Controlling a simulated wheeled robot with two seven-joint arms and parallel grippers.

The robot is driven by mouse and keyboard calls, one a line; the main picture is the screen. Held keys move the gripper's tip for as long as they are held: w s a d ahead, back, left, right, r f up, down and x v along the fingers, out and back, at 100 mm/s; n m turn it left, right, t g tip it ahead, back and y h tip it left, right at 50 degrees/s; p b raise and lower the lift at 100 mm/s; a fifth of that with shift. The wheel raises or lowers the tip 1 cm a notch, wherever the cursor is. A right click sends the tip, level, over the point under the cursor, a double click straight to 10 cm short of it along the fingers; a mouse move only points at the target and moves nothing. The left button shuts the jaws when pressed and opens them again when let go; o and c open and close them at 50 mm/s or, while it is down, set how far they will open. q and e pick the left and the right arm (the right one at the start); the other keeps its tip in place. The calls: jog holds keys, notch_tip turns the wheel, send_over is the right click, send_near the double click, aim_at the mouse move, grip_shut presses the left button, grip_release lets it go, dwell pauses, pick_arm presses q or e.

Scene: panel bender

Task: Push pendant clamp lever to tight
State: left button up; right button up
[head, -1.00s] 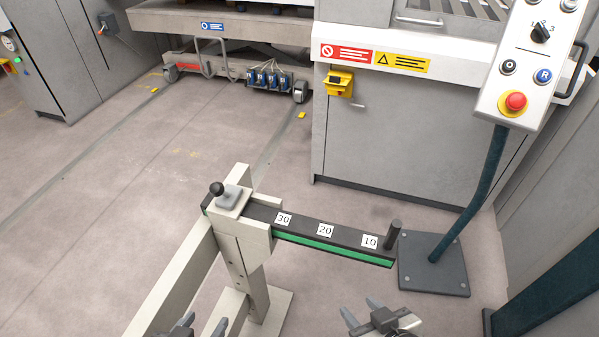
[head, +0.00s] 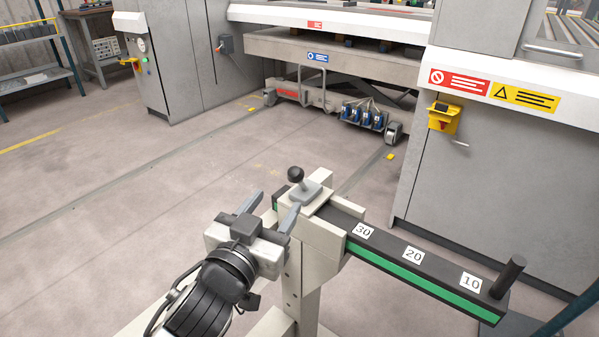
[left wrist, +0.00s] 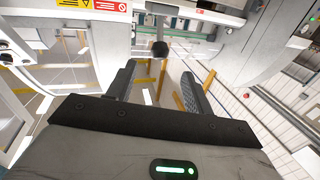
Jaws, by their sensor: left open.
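A short lever with a black ball knob (head: 295,174) stands on a grey clamp block (head: 307,193) on top of the pale post (head: 303,270). Its stem leans slightly left in the head view. No tight or loose mark is readable. My left gripper (head: 270,210) is open and empty, just left of the clamp, fingers pointing toward it. In the left wrist view the black knob (left wrist: 160,48) shows beyond and between the open fingertips (left wrist: 155,75), apparently not touching them. My right gripper is out of view.
A dark arm with a green edge and labels 30, 20 and 10 (head: 415,253) runs right from the post to an upright peg (head: 508,275). A grey machine cabinet (head: 480,170) stands behind it. The floor (head: 130,220) at left is open.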

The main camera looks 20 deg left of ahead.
aim_at(299, 170)
pick_arm(q)
jog(key=w, duration=0.8)
jog(key=w+d, duration=0.1)
jog(key=w, duration=0.2)
jog(key=shift+w, duration=0.4)
jog(key=shift+c, duration=0.3)
